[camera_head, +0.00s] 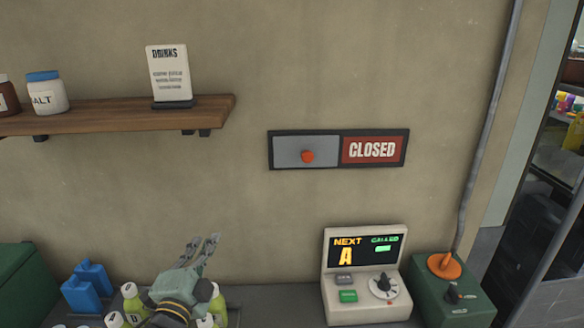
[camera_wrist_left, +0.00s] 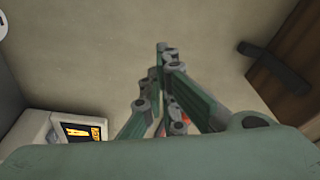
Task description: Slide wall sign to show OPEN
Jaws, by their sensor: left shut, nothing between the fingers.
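The wall sign (camera_head: 338,149) is a dark-framed panel on the wall. Its right half shows a red CLOSED panel (camera_head: 372,150). A grey sliding cover (camera_head: 290,152) with a red-orange knob (camera_head: 307,156) covers its left half. My left gripper (camera_head: 208,240) is below and left of the sign, apart from it, with its fingers pointing up. The fingers are shut and empty; they also show in the left wrist view (camera_wrist_left: 163,48). A small red patch shows behind the fingers in the wrist view, mostly hidden. My right gripper is in no view.
A wooden shelf (camera_head: 120,113) with a drinks card (camera_head: 169,74) and a salt jar (camera_head: 46,92) is at upper left. A ticket display machine (camera_head: 365,275) stands below the sign. Bottles (camera_head: 88,287) crowd the counter near my left arm. The wall around the sign is clear.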

